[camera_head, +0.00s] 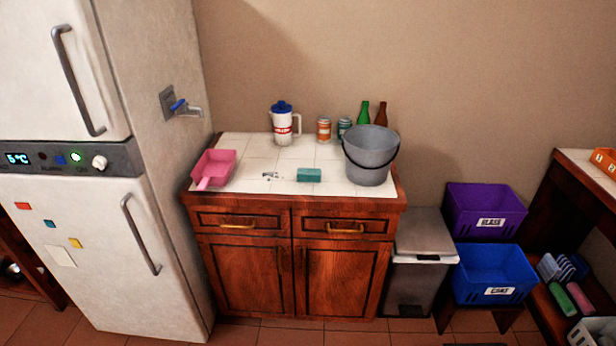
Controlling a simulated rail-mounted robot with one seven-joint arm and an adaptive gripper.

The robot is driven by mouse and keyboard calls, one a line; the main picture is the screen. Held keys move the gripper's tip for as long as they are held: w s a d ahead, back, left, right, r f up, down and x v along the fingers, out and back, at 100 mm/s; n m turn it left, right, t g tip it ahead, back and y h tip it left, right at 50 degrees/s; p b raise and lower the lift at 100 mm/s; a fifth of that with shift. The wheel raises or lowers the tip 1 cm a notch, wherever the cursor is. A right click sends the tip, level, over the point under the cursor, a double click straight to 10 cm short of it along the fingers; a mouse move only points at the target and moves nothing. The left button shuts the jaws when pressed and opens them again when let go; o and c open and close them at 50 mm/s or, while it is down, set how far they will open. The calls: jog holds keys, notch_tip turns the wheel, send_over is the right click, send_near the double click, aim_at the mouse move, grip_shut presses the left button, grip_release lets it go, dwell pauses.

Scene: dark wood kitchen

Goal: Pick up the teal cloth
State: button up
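The teal cloth (309,175) looks like a small, folded rectangular block. It lies flat on the white tiled top of the wooden cabinet (256,173), near the front edge and left of the grey bucket (371,156). A gap separates it from the bucket. Nothing covers it. My gripper is not in this view.
A pink dustpan (214,168) lies at the counter's left, with small debris (270,175) beside the cloth. A white jug (284,127), cans (324,129) and bottles (364,113) stand behind. A fridge (105,170) is left; purple (485,211) and blue (494,273) crates are right.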

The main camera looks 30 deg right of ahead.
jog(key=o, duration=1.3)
